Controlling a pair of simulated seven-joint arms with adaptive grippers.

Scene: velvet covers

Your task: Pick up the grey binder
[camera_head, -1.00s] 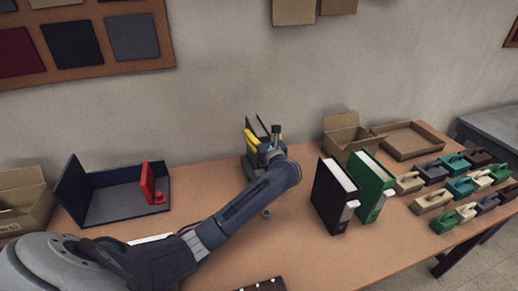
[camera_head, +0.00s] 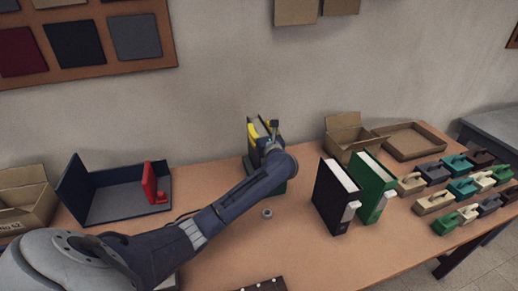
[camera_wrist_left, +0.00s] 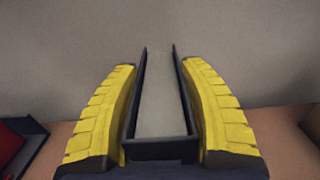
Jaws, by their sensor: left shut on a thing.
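The grey binder (camera_head: 251,121) stands upright toward the back of the table, its dark grey covers partly hidden by my left gripper and arm. My left gripper (camera_head: 259,133) is shut on it, with yellow fingers on both sides. In the left wrist view, the binder (camera_wrist_left: 160,149) sits between the fingers, showing two thin dark covers joined by a dark edge, with a pale gap between. A dark green base (camera_head: 279,188) shows below the gripper. Whether the binder touches it is hidden. My right gripper is not in view.
Black (camera_head: 331,205) and green (camera_head: 370,195) binders stand right of my arm. Several handled blocks (camera_head: 434,203) fill the right side. A navy open box (camera_head: 120,200) with a red piece (camera_head: 154,183) lies left. A small grey knob (camera_head: 267,213) sits on the table (camera_head: 235,255).

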